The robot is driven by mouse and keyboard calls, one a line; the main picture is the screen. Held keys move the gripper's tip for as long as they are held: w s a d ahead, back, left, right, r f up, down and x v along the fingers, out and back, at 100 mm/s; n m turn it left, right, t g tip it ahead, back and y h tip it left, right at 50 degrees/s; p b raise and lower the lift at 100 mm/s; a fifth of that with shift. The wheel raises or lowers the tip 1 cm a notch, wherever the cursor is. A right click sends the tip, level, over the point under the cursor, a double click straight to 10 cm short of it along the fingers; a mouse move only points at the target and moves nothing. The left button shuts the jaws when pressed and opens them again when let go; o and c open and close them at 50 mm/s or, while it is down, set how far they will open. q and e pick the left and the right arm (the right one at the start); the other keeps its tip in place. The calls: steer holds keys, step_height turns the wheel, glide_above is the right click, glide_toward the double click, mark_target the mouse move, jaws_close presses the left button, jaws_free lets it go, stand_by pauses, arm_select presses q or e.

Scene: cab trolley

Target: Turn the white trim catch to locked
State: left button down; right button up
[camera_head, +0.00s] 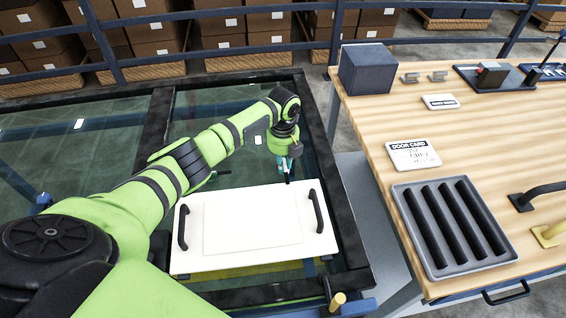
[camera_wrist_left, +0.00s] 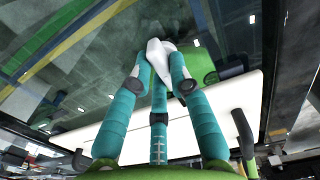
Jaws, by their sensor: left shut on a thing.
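My left gripper (camera_head: 286,164) reaches down at the far edge of the white panel (camera_head: 215,262), its tips partly hidden by my wrist. In the left wrist view my left gripper (camera_wrist_left: 158,75) has its teal fingers closed around a small white piece, the trim catch (camera_wrist_left: 154,46). The catch stands near the panel's edge; which way it is turned is hard to tell. In the head view the catch is hidden. My right gripper is not in view.
The panel has two black handles (camera_head: 316,211) and lies on a dark-framed glass surface. To the right, a wooden bench (camera_head: 370,115) carries a grey slotted tray (camera_head: 410,218), a door card (camera_head: 413,155) and a dark box (camera_head: 367,69). A gap separates bench and frame.

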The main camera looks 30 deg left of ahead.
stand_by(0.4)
arm_select(q)
steer(key=c, duration=1.1)
jaws_free()
steer(key=shift+c, duration=0.2)
steer(key=shift+r, duration=0.1)
step_height(320, 180, up, 12)
